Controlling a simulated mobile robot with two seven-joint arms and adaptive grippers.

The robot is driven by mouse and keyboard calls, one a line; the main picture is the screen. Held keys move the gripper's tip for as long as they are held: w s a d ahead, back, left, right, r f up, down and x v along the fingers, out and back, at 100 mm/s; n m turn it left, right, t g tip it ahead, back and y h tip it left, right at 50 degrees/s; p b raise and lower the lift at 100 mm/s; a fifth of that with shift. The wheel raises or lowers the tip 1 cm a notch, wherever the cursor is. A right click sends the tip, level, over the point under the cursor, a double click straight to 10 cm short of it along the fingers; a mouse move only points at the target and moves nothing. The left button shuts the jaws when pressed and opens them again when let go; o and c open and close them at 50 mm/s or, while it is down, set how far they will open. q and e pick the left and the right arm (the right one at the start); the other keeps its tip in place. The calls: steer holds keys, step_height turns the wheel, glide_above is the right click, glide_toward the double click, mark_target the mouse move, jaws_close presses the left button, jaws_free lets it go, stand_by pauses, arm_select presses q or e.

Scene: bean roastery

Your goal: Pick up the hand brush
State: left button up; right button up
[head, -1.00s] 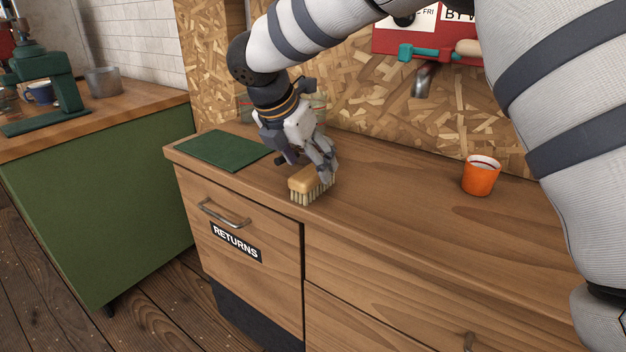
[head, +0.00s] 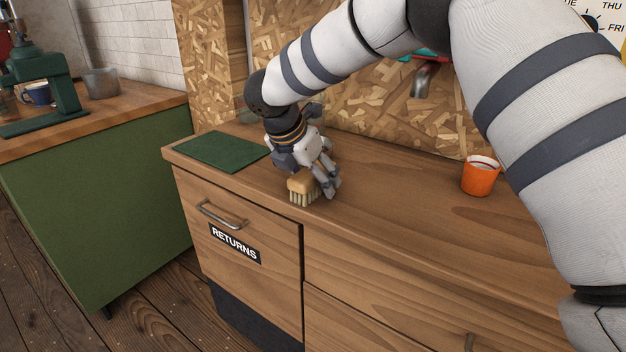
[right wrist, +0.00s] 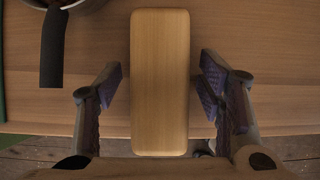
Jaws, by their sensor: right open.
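The hand brush (head: 299,187) has a pale wooden back and light bristles. It stands bristles down on the wooden counter (head: 400,205), near the front edge. My right gripper (head: 325,182) is at the brush from above and behind, and hides part of it in the head view. In the right wrist view the brush's wooden back (right wrist: 160,80) lies between the two open fingers of my right gripper (right wrist: 166,95), with a gap on each side. The bristles are hidden there. My left gripper is not in view.
A green mat (head: 222,152) lies left of the brush. An orange cup (head: 480,176) stands to the right on the counter. A dark rounded object with a handle (right wrist: 53,45) shows at the wrist view's upper left. The counter between brush and cup is clear.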

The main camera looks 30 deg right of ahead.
steer(key=c, duration=1.4)
steer(key=shift+c, duration=0.2)
